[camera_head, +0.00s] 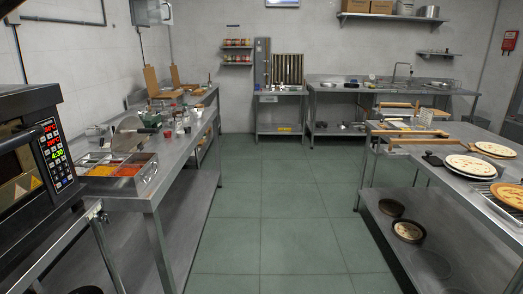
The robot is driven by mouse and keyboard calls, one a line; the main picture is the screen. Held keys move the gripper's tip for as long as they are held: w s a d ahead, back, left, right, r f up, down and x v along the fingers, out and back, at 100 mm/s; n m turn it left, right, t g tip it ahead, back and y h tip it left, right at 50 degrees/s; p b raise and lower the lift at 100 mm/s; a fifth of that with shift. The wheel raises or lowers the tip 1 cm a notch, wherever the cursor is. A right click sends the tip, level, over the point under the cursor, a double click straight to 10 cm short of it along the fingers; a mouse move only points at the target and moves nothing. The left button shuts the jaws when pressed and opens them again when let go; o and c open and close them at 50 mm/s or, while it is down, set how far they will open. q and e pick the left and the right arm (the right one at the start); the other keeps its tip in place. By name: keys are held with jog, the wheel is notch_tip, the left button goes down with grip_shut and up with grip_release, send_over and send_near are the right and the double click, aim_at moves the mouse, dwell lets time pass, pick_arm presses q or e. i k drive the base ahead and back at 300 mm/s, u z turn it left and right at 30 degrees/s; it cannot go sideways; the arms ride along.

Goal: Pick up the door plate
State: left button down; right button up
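I cannot make out a part that is clearly the door plate. A black oven (28,150) stands at the left edge, cut off by the frame. Its lit control panel (54,153) shows red and green digits. A dark front section with yellow triangular marks (20,188) sits left of the panel; I cannot tell whether this is the door plate. Neither of my grippers is in view.
A left steel table (160,180) holds a topping tray (118,172). A right table (440,158) holds pizzas (469,165) and wooden-handled tools; pans (408,230) lie on its lower shelf. The green tiled floor (285,205) between them is clear.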

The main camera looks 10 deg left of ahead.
aim_at(130, 132)
jog(key=z, duration=0.1)
jog(key=i, duration=1.95)
jog(key=u, duration=0.5)
jog(key=i, duration=1.65)
jog(key=u, duration=1.85)
jog(key=i, duration=0.8)
jog(key=u, duration=0.65)
